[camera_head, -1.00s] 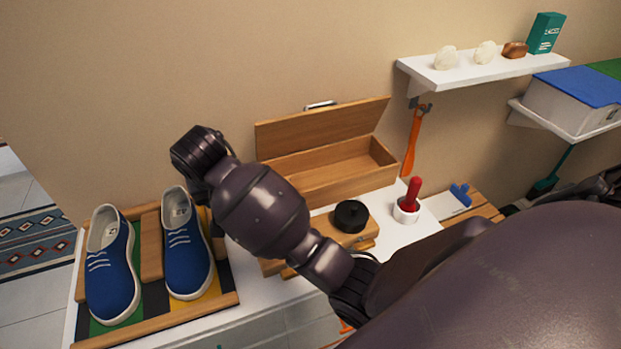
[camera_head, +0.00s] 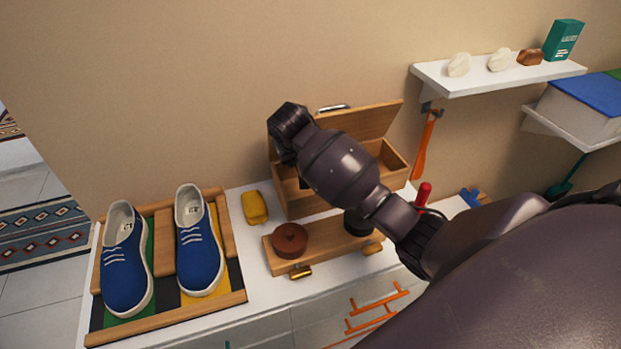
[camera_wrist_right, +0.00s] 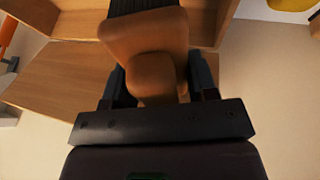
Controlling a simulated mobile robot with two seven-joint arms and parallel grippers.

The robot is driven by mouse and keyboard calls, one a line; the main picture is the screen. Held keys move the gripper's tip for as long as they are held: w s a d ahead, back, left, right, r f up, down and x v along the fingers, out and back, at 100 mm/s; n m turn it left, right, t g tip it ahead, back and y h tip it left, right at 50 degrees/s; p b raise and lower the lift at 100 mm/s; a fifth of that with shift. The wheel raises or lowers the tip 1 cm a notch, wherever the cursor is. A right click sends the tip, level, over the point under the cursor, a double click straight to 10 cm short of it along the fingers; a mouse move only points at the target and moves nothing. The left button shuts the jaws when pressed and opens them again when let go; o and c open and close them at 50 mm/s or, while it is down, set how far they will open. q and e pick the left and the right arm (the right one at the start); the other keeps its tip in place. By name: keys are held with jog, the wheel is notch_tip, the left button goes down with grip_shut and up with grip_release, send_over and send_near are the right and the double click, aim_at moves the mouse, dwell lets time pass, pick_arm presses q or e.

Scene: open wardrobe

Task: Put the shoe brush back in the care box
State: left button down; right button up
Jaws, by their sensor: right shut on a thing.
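The care box (camera_head: 302,206) is a wooden box with its lid (camera_head: 380,121) open against the wall, behind the middle of the white top. My right arm reaches across it from the right. My right gripper (camera_wrist_right: 157,80) is shut on the shoe brush (camera_wrist_right: 145,38), which has a brown wooden body and dark bristles at the far end. In the right wrist view the brush overlaps the box (camera_wrist_right: 216,18); its height above the box floor is unclear. In the head view the gripper and most of the brush are hidden behind my wrist. My left gripper is not in view.
A wooden stand with a brown tin (camera_head: 290,240) and a black tin (camera_head: 357,223) is in front of the box. A yellow block (camera_head: 255,207) lies left of it. Blue shoes (camera_head: 200,245) sit on a rack at left. An orange shoehorn (camera_head: 425,145) hangs at right.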

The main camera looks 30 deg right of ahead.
jog(key=f, duration=0.2)
jog(key=d+f, duration=0.1)
jog(key=f, duration=0.2)
jog(key=d+f, duration=0.1)
jog(key=f, duration=0.2)
jog(key=shift+w+f, duration=0.15)
jog(key=shift+w, duration=0.1)
jog(key=shift+x, duration=1)
jog(key=y, duration=0.1)
jog(key=d+g+y+p, duration=0.1)
jog(key=y, duration=0.1)
jog(key=shift+f, duration=0.85)
jog(key=shift+f, duration=0.15)
jog(key=o, duration=0.9)
jog(key=shift+s, duration=0.1)
jog(key=v, duration=1.2)
jog(key=shift+d+r, duration=0.15)
jog(key=shift+r, duration=0.05)
